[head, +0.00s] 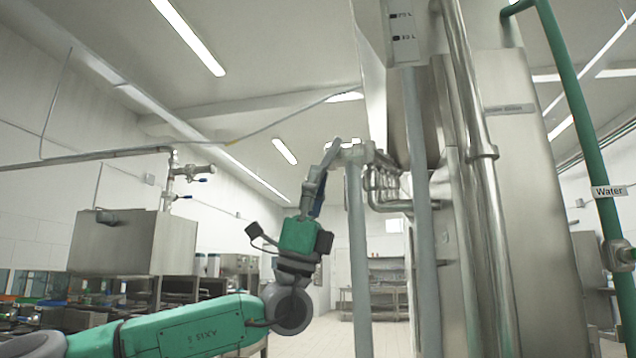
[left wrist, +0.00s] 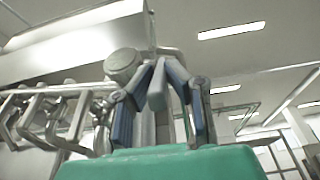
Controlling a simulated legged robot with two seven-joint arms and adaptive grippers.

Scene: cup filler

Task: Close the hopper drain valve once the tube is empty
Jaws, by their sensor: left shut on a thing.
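My left gripper (head: 331,150) is raised to the drain valve (head: 354,154), at the top of a grey upright post beside the steel machine. In the left wrist view the gripper (left wrist: 157,72) has its blue-grey fingers drawn together on a grey valve handle (left wrist: 156,91), in front of the valve's round end (left wrist: 122,65). The fingers partly hide the handle. The steel hopper body (left wrist: 80,42) is above and behind the valve. I cannot see inside the tube, so its contents cannot be told. My right gripper is not in view.
Steel piping with several bends (head: 385,190) runs close beside the valve. A green water pipe (head: 575,110) stands at the far right. A steel tank (head: 125,245) is at the left. A shelf (head: 385,275) stands at the back, with open floor before it.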

